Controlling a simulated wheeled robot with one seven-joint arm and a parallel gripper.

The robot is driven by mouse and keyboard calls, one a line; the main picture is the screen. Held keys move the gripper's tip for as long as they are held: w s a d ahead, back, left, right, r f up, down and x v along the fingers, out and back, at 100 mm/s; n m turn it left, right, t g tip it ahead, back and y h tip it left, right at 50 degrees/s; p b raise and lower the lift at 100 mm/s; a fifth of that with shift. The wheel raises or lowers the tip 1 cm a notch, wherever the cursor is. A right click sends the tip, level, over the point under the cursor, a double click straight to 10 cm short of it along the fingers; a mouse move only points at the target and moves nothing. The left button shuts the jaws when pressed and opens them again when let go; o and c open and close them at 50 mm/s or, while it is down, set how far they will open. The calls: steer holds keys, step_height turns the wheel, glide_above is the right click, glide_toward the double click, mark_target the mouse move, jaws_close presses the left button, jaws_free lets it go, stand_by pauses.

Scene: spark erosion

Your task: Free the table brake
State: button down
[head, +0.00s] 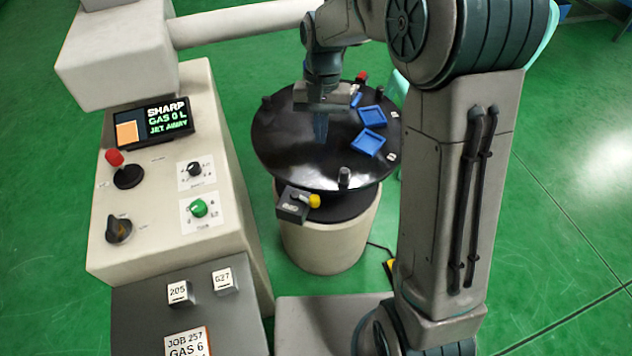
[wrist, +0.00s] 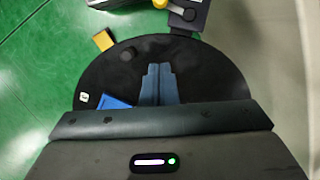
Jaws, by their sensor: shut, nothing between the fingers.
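The black round table (head: 290,165) stands on a pale drum-shaped base. A dark box (head: 290,207) with a short lever ending in a yellow knob (head: 314,201) sits on its front side, below the rim; it looks like the table brake. In the wrist view the dark box (wrist: 188,14) is at the top edge, with the yellow knob (wrist: 160,3) cut off by the frame. My gripper (head: 321,138) points down over the middle of the table, apart from the brake. Its fingers are together and empty, and they show in the wrist view (wrist: 158,68).
Two blue trays (head: 368,142) lie on the table's right side. Black posts (head: 344,177) stand near its rim. A cream console (head: 150,240) with knobs, a red-topped lever (head: 115,158) and a screen (head: 153,122) stands left. A yellow item (head: 390,268) is on the floor.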

steer(key=shift+w+a+f, duration=0.2)
steer(key=shift+a+f, duration=0.05)
steer(key=shift+f, duration=0.1)
steer(key=shift+f, duration=0.1)
steer(key=b, duration=0.1)
glide_toward(305, 197)
steer(key=w+d+f, duration=0.1)
steer(key=f, duration=0.1)
steer(key=w+d+f, duration=0.2)
steer(key=f, duration=0.1)
steer(key=shift+f, duration=0.35)
steer(key=s, duration=0.4)
steer(key=shift+a+r, duration=0.2)
steer(key=shift+a, duration=0.1)
